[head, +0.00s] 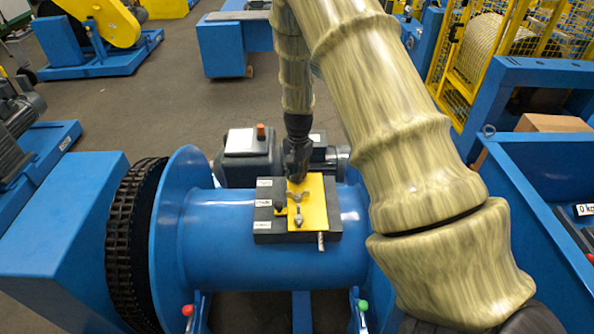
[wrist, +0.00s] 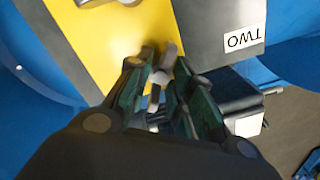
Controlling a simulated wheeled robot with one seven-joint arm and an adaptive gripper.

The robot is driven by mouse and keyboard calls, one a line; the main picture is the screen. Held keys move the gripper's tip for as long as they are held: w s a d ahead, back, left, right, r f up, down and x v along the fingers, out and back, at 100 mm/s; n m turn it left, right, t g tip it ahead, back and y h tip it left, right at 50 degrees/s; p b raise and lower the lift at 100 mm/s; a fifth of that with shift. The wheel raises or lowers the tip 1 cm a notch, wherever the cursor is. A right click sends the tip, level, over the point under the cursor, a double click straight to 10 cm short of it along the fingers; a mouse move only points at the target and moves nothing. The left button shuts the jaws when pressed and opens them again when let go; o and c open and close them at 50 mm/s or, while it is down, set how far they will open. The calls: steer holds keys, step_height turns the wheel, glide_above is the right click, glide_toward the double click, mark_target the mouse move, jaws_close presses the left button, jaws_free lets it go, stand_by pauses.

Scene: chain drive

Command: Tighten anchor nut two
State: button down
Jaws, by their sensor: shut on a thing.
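A grey anchor nut (wrist: 157,80) with thin upright wings or tabs sits over the yellow strip, near the label "TWO" (wrist: 245,38), which reads upside down in the wrist view. My gripper (wrist: 158,88) is shut on this nut, with a dark green finger on each side. In the head view my gripper (head: 297,180) points down at the far end of the yellow strip (head: 316,205), and it hides most of the nut. More grey fittings (head: 298,212) stand on the strip nearer the camera.
A dark block (head: 267,239) with labels along its left side lies on the blue drum (head: 215,245). A chain (head: 120,240) runs around the left end. A grey motor unit (head: 247,160) stands just behind. A short metal pin (head: 321,241) is at the block's near edge.

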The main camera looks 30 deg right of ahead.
steer(key=m+p, duration=0.1)
steer(key=m, duration=0.4)
steer(key=shift+r+m+p, duration=0.1)
steer(key=shift+m+p, duration=0.2)
steer(key=m+p, duration=0.1)
steer(key=m, duration=0.4)
steer(key=shift+p, duration=0.3)
steer(key=shift+w, duration=0.1)
steer(key=c, duration=1.6)
jaws_free()
steer(key=shift+o, duration=0.2)
step_height(320, 180, up, 12)
steer(key=shift+s, duration=0.4)
steer(key=shift+d, duration=0.15)
